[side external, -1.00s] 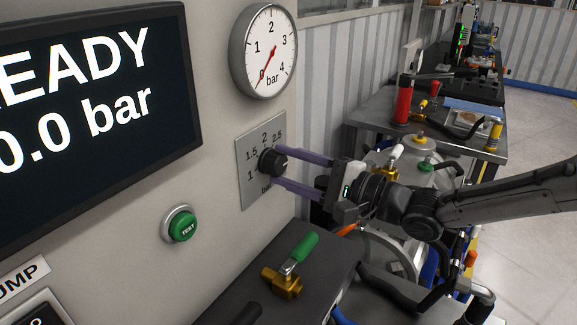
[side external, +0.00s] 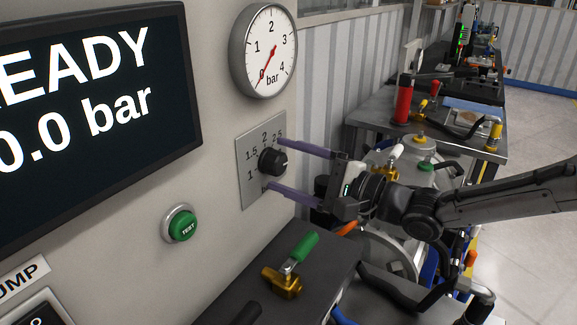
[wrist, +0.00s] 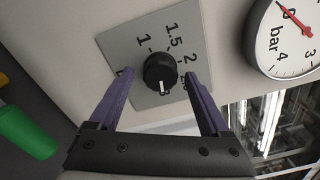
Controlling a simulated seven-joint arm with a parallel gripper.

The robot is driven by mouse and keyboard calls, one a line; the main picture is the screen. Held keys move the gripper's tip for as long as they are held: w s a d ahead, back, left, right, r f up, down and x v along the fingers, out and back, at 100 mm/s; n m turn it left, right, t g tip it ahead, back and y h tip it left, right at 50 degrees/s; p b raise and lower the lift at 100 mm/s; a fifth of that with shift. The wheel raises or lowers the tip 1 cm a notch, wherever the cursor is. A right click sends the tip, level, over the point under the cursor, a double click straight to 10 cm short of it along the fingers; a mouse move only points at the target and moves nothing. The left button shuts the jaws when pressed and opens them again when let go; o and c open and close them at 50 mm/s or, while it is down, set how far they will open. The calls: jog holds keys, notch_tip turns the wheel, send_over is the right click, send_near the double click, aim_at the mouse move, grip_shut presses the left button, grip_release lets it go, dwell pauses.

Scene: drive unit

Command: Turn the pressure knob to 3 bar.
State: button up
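The black pressure knob (side external: 272,162) sits on a grey scale plate (side external: 246,190) on the cabinet wall. It also shows in the wrist view (wrist: 159,70). Its white pointer line points downward in the wrist view, to about where the 3 mark lies; that label is mostly hidden by the knob. My gripper (side external: 274,165) is open, with one purple finger above and one below the knob in the side view. In the wrist view, my gripper's fingers (wrist: 158,74) stand left and right of the knob with clear gaps. The right finger partly covers the 2.5 label.
The round gauge (side external: 264,50) has its red needle at 0. The display (side external: 90,120) reads READY and 0.0 bar. A green TEST button (side external: 182,227) sits lower left of the plate. A green-handled brass valve (side external: 285,280) lies on the dark bench below.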

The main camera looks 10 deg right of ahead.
jog(key=v, duration=1.4)
jog(key=shift+w, duration=0.15)
